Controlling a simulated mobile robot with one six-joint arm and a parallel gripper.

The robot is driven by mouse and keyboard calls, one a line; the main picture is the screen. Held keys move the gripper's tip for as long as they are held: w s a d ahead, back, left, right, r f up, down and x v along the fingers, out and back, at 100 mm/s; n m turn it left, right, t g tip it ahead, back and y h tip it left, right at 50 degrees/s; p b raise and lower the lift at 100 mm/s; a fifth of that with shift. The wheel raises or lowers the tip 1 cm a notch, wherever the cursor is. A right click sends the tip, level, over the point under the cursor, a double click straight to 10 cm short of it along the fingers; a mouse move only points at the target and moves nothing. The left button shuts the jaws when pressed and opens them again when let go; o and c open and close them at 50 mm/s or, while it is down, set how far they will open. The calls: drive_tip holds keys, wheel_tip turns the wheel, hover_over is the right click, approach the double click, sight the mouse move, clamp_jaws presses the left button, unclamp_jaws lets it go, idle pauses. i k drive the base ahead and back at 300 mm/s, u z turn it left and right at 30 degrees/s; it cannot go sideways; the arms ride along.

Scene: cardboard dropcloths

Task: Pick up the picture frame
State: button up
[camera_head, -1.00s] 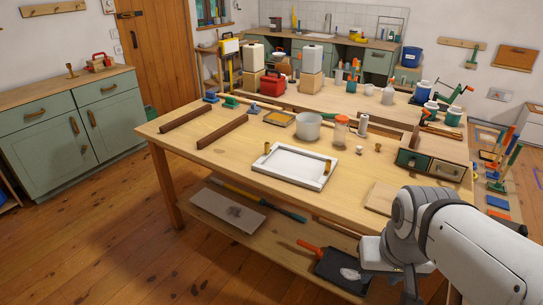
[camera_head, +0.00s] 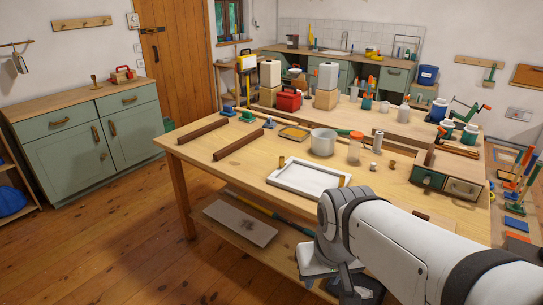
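The white picture frame (camera_head: 288,182) lies flat near the front edge of the wooden workbench (camera_head: 240,172). Two small brass-coloured pieces stand at it, one at its back left and one at its right. My arm comes in from the lower right and covers the bench just right of the frame, close to its right corner in the picture. My gripper (camera_head: 345,290) is partly seen at the bottom, in front of the bench edge and apart from the frame. Its fingertips are not clear.
Behind the frame stand a grey pot (camera_head: 323,142), an orange-lidded jar (camera_head: 355,148) and a yellow tray (camera_head: 293,133). Two dark brown bars (camera_head: 239,144) lie to the left. A small green drawer box (camera_head: 430,178) is at the right. Floor is clear at the left.

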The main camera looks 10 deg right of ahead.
sight(307, 179)
drive_tip(key=u, duration=0.1)
drive_tip(key=i, duration=1.05)
drive_tip(key=z, duration=0.35)
drive_tip(key=k, duration=0.8)
drive_tip(key=z, duration=0.4)
drive_tip(key=i, duration=1)
drive_tip(key=z, duration=0.05)
